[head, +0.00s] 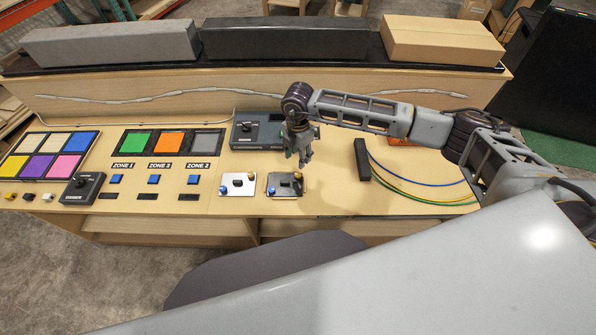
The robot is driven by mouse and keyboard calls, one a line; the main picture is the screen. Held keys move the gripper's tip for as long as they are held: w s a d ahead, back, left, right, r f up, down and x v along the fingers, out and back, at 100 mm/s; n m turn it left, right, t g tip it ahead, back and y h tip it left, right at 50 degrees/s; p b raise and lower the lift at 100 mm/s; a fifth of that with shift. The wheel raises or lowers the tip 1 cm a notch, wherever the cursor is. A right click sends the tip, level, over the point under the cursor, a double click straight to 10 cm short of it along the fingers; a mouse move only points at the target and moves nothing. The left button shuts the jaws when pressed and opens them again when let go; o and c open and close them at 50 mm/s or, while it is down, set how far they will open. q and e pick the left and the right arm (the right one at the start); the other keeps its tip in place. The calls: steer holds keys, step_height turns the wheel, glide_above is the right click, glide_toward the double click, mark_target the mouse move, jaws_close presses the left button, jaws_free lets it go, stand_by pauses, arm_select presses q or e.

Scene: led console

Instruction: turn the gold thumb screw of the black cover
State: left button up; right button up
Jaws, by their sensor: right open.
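The black cover (285,185) is a small dark plate lying on the console top, with a dark knob at its middle. The gold thumb screw (298,175) appears to be the small knob at its upper right corner; a blue one (271,190) sits at its lower left. My right gripper (305,159) points down, open and empty, just beyond the cover's far right corner in the picture. It appears above the surface, apart from the screw. My left gripper is not in view.
A silver cover (237,184) lies left of the black one. A grey box with a dial (256,134) stands behind. A black block (362,159) with coloured cables (420,190) is to the right. Coloured panels, a black knob box (82,187) and blue buttons fill the left.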

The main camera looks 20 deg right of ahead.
mark_target(298, 174)
step_height(298, 174, down, 10)
steer(key=shift+f+p, duration=0.25)
steer(key=shift+p, duration=0.25)
stand_by(0.3)
jaws_close()
